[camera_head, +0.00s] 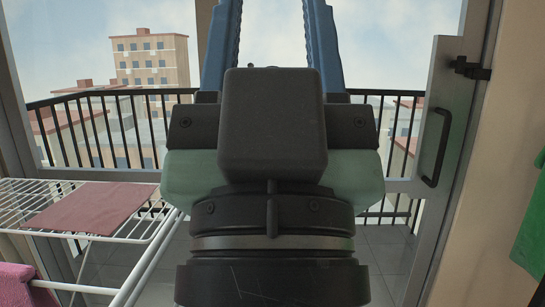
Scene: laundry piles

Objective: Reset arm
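My gripper (272,25) fills the middle of the head view, pointing up, with its dark body and wrist in front. Nothing shows between the visible parts of the fingers.
A white drying rack (150,232) stands at the left with a dull red cloth (90,208) flat on it. A pink cloth (22,285) is at the lower left. A green cloth (527,240) hangs at the right. The glass door (449,130) with its dark handle (437,150) stands before the balcony railing (110,125).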

